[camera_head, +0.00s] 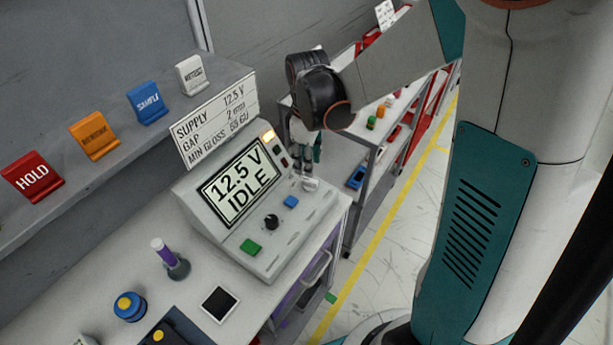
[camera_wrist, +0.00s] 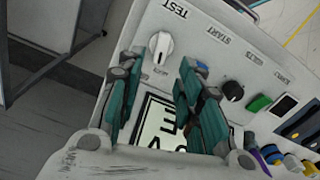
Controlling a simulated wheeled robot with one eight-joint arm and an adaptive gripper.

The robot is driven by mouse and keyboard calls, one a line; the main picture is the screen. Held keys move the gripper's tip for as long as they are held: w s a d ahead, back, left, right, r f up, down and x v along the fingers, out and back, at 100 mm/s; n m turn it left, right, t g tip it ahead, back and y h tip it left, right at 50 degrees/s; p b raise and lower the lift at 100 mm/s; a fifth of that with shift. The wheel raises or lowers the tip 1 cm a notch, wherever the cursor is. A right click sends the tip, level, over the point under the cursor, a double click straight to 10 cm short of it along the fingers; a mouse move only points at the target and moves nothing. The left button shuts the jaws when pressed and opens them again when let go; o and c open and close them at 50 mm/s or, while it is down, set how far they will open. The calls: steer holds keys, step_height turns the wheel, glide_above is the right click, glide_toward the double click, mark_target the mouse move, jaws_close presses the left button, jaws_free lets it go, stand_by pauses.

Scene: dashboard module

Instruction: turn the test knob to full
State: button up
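The white test knob (camera_wrist: 160,47) sits on the sloped panel beside the word TEST in the wrist view. Small print beside it is too blurred to read. In the head view the knob (camera_head: 310,184) is at the panel's upper right, just below my gripper (camera_head: 304,168). In the wrist view my gripper (camera_wrist: 162,66) has its two teal fingers apart, with the knob seen between and just beyond the tips. Nothing is held; contact with the knob cannot be told. The console (camera_head: 221,255) has a display (camera_head: 240,185) reading 12.5 V IDLE.
A blue button (camera_head: 290,201), a black knob (camera_head: 271,222) and a green button (camera_head: 250,246) share the panel. A sign (camera_head: 215,118) stands behind the console. A shelf unit (camera_head: 365,165) stands behind.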

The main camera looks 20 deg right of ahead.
mark_target(307, 179)
step_height(307, 179, down, 7)
steer(key=shift+r+b, duration=0.2)
steer(key=shift+b, duration=0.55)
jaws_close()
